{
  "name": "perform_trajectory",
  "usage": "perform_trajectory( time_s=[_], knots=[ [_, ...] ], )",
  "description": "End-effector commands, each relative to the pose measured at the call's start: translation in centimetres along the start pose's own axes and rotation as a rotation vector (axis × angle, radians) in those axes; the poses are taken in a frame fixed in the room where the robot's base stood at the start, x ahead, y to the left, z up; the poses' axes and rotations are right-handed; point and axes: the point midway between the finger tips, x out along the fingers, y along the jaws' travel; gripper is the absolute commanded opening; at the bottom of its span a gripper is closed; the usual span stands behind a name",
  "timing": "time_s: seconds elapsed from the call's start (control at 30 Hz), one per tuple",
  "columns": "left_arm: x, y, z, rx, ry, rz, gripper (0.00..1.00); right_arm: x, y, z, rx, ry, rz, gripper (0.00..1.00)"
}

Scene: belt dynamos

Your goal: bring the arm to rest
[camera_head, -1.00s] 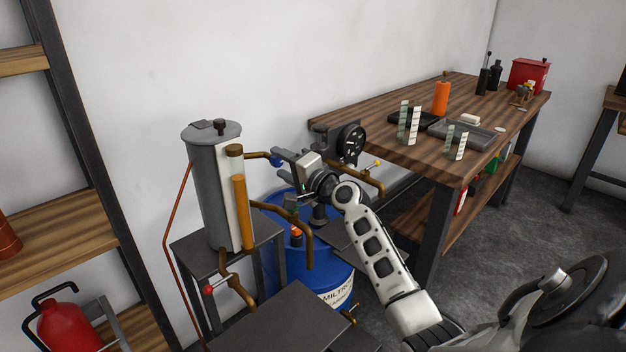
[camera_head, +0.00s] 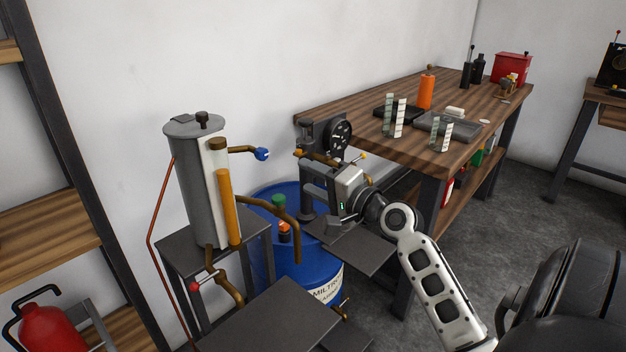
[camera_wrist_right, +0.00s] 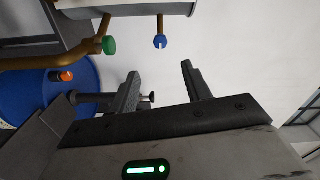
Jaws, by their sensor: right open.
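My right gripper (camera_head: 304,182) is open and empty. Its arm comes in from the lower right, and its fingers point left toward the grey cylindrical tank (camera_head: 190,190), with a clear gap to the tank's pipes. In the right wrist view both fingers (camera_wrist_right: 160,76) stand apart with only white wall between them. The blue knob (camera_head: 262,154) on the upper pipe and the green knob (camera_head: 279,201) on the lower pipe are free of the gripper. Both also show in the wrist view, blue (camera_wrist_right: 160,41) and green (camera_wrist_right: 109,45). My left gripper is not in view.
A blue barrel (camera_head: 320,270) stands below the gripper, beside a dark metal stand (camera_head: 265,320). A wooden workbench (camera_head: 440,165) with a flywheel device (camera_head: 338,138) at its left end is close behind the gripper. A shelf (camera_head: 45,230) is at left. Open floor lies at right.

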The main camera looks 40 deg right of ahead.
Motion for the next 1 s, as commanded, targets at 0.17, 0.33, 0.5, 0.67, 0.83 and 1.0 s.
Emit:
perform_trajectory(
  time_s=[0.17, 0.33, 0.5, 0.67, 0.83, 1.0],
  knots=[
    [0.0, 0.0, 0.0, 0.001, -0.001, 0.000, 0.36, 0.0, 0.0, 0.0, -0.001, 0.000, 0.000, 0.48],
    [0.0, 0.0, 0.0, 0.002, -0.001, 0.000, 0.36, 0.0, 0.3, 0.2, -0.009, -0.002, 0.007, 0.48],
    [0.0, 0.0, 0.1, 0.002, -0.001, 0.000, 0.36, -0.3, 4.7, 4.0, -0.157, -0.046, 0.117, 0.48],
    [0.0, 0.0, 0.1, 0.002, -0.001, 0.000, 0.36, -2.7, 12.2, 11.8, -0.481, -0.179, 0.285, 0.48],
    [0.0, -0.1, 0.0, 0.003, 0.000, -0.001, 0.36, -8.0, 18.4, 21.3, -0.875, -0.393, 0.370, 0.48],
    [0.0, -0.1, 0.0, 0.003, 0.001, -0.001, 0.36, -13.1, 20.8, 28.6, -1.174, -0.574, 0.343, 0.48]
  ],
)
